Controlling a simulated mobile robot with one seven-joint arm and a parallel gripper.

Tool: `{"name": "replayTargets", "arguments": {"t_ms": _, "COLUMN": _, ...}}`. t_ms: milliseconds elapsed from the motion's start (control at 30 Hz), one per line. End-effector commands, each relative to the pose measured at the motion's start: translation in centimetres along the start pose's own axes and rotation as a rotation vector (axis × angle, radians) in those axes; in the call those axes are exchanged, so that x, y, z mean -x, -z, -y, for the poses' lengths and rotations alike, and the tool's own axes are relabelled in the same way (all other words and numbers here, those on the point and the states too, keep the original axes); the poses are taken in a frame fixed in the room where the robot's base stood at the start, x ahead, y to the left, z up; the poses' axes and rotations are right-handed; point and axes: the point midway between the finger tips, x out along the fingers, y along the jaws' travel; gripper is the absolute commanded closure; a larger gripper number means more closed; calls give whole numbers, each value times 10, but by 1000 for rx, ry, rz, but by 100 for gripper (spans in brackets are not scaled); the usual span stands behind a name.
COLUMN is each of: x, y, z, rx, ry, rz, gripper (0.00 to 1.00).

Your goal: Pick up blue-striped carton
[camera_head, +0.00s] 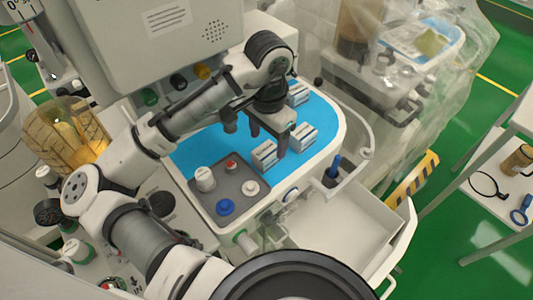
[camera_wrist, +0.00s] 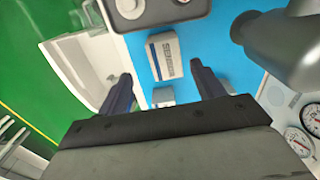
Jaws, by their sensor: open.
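Several small white cartons with blue markings lie on the blue mat. One carton (camera_head: 265,154) is beside the grey tray, a second carton (camera_head: 303,137) is to its right, and a third carton (camera_head: 298,95) is farther back. My gripper (camera_head: 268,137) is open and points down over the mat, close to the two nearer cartons. Nothing is held.
The blue mat (camera_head: 205,150) covers the cart top. An open white drawer (camera_head: 345,225) juts out in front. A blue-handled item (camera_head: 333,167) stands at the cart's right edge. The machine housing rises behind.

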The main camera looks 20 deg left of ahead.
Motion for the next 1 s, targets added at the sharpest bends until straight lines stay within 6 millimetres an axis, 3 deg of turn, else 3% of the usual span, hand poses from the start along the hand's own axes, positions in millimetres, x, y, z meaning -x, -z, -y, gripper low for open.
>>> {"name": "replayTargets", "arguments": {"t_ms": 267, "x": -19, "y": 0, "z": 3, "rx": 1, "ry": -1, "rz": -2, "gripper": 33}}
{"name": "replayTargets", "arguments": {"t_ms": 567, "x": -58, "y": 2, "z": 8, "rx": -1, "ry": 0, "rz": -2, "gripper": 33}}
{"name": "replayTargets", "arguments": {"t_ms": 833, "x": -62, "y": 2, "z": 8, "rx": -1, "ry": 1, "rz": -4, "gripper": 33}}
{"name": "replayTargets", "arguments": {"t_ms": 1000, "x": -62, "y": 2, "z": 8, "rx": -1, "ry": 1, "rz": -3, "gripper": 54}}
